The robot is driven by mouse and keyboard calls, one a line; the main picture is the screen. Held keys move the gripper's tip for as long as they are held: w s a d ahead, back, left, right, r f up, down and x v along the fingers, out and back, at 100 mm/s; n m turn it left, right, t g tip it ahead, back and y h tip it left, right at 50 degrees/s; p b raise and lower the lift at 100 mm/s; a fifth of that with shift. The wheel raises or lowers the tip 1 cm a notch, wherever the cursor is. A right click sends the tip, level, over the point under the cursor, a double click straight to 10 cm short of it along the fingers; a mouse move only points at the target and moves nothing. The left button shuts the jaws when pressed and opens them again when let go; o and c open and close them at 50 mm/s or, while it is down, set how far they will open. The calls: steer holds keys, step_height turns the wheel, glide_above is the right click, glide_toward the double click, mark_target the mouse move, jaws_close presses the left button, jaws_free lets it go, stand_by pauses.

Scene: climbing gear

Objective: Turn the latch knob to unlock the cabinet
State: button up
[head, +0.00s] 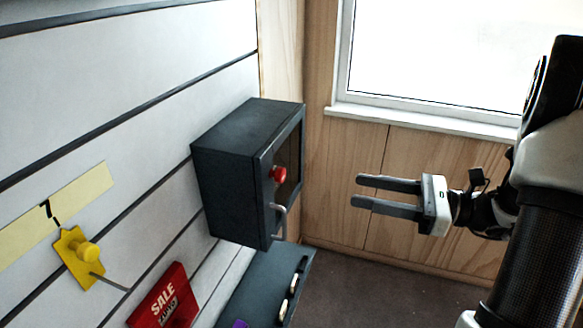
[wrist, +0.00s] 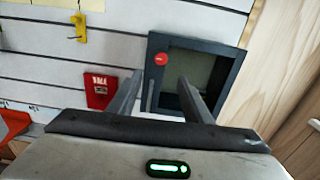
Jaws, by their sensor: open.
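A dark grey cabinet (head: 235,165) is mounted on the slatted white wall, with its door facing right toward my gripper. A red latch knob (head: 278,174) sits on the door front, above a grey bar handle (head: 279,218). My gripper (head: 358,191) is open and empty, to the right of the knob and apart from it. In the wrist view the cabinet (wrist: 236,66) lies ahead, and the red knob (wrist: 161,59) shows above and between the two fingers (wrist: 157,82). The door looks shut. The handle cannot be made out in the wrist view.
A yellow tag with a knob (head: 78,255) and a red SALE sign (head: 163,300) hang on the wall. A dark shelf (head: 262,285) with small items lies below the cabinet. A window (head: 435,55) and wood panelling stand behind. The space between gripper and door is clear.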

mark_target(284, 175)
steer(key=p+x, duration=0.1)
steer(key=x, duration=1.6)
steer(key=shift+w+r+p, duration=0.1)
steer(key=shift+w+p, duration=0.15)
steer(key=shift+p, duration=0.05)
steer(key=c, duration=1)
steer(key=shift+c, duration=0.2)
